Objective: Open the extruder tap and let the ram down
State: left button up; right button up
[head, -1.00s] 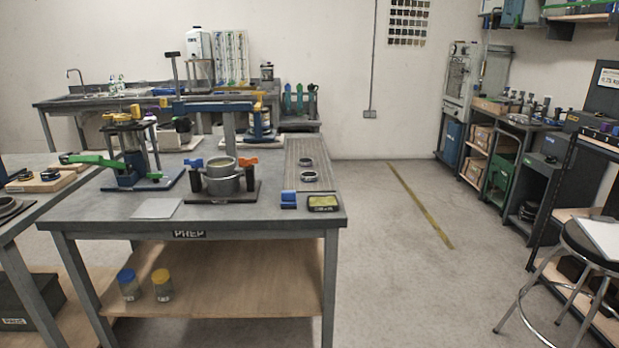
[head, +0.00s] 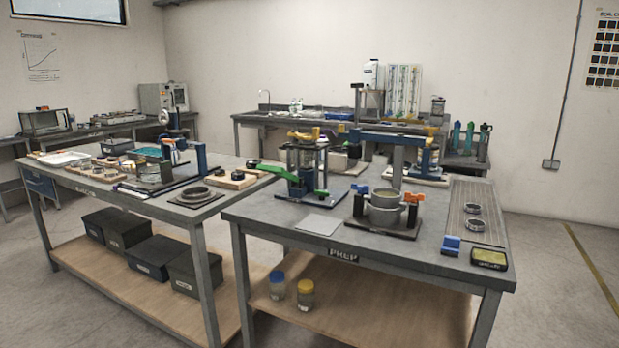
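A small press-like device that looks like the extruder (head: 308,165) stands on the PREP bench (head: 262,222). It has a blue base plate, dark upright posts and a yellow part on top (head: 304,135). A long green lever (head: 270,171) reaches out from it to the left, with a dark end. A small green part (head: 321,193) sits low on its right side; I cannot tell whether this or the lever is the tap. The ram's height is too small to make out. Neither of my grippers is in view.
A metal ring mould (head: 386,210) with blue and orange handles stands right of the device. A grey plate (head: 319,225) lies at the front edge. A second bench (head: 130,198) with tools stands left. Open floor (head: 555,270) lies to the right.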

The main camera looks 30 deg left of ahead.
aim_at(321, 195)
jog(key=u, duration=0.4)
jog(key=k, duration=0.95)
jog(key=u, duration=1.3)
jog(key=i, duration=1.15)
jog(key=z, duration=0.3)
jog(key=i, duration=1.5)
jog(key=z, duration=0.75)
